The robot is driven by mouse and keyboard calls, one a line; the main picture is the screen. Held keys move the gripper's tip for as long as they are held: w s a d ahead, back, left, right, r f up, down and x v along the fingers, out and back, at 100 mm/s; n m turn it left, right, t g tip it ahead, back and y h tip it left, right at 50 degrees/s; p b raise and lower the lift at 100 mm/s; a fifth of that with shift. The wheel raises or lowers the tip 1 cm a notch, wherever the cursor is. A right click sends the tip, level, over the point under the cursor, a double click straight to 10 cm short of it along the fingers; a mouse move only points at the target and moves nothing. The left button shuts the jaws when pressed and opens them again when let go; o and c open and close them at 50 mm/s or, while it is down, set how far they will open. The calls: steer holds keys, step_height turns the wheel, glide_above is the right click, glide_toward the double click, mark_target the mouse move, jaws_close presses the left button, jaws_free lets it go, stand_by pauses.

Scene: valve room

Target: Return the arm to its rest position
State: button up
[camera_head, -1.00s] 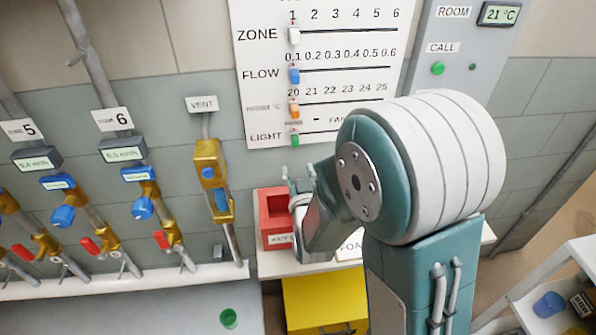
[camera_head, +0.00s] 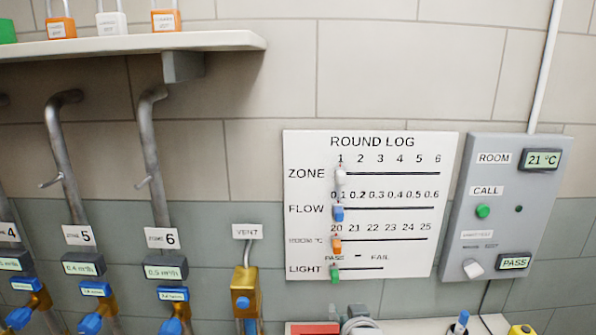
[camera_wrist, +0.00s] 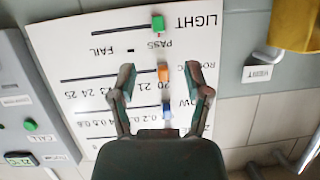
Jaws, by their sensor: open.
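My gripper (camera_wrist: 168,72) is open in the wrist view, its two fingers spread apart with nothing between them. Behind the fingers is the white round log board (camera_wrist: 105,62), seen upside down. Its orange slider (camera_wrist: 162,73) shows between the fingertips, apart from them as far as I can tell. In the head view only a small grey piece, likely of my arm, shows at the bottom edge; most of the arm is out of the picture.
In the head view the round log board (camera_head: 385,262) hangs on the wall beside a grey room panel (camera_head: 480,225). The brass vent valve (camera_head: 245,292) and zone pipes (camera_head: 158,190) stand left. A shelf (camera_head: 130,43) with padlocks is upper left. The wall between is bare.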

steer(key=s+d+r+g, duration=0.1)
steer(key=s+g, duration=0.1)
steer(key=s, duration=0.5)
steer(key=s+d+r+g, duration=0.2)
steer(key=s+g, duration=0.1)
steer(key=s, duration=0.4)
steer(key=s+d+r+g+h, duration=0.1)
steer(key=s+d+r+g, duration=0.1)
steer(key=s, duration=0.6)
steer(key=shift+d+g, duration=0.2)
steer(key=shift+g, duration=0.4)
steer(key=shift+r, duration=0.1)
stand_by(2.1)
